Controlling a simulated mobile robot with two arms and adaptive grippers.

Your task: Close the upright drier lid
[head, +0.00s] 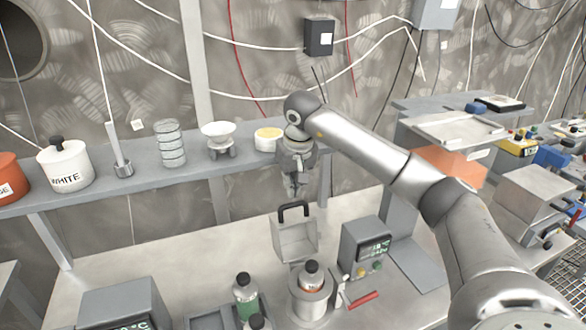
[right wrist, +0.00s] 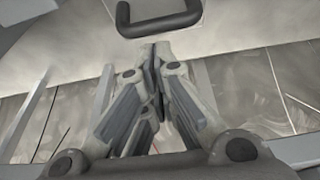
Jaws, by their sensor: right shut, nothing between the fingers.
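The drier lid (head: 296,242) is a pale grey panel standing upright on the lower bench, with a black U-shaped handle (head: 293,208) at its top. My right gripper (head: 294,192) is shut and empty, pointing down just above the handle in the head view. In the right wrist view the closed fingertips (right wrist: 157,62) are close to the black handle (right wrist: 160,28), which lies beyond them. I cannot tell whether they touch it. My left gripper is not in view.
A shelf (head: 150,181) with pots and dishes runs behind; bare bench (head: 165,250) lies left.

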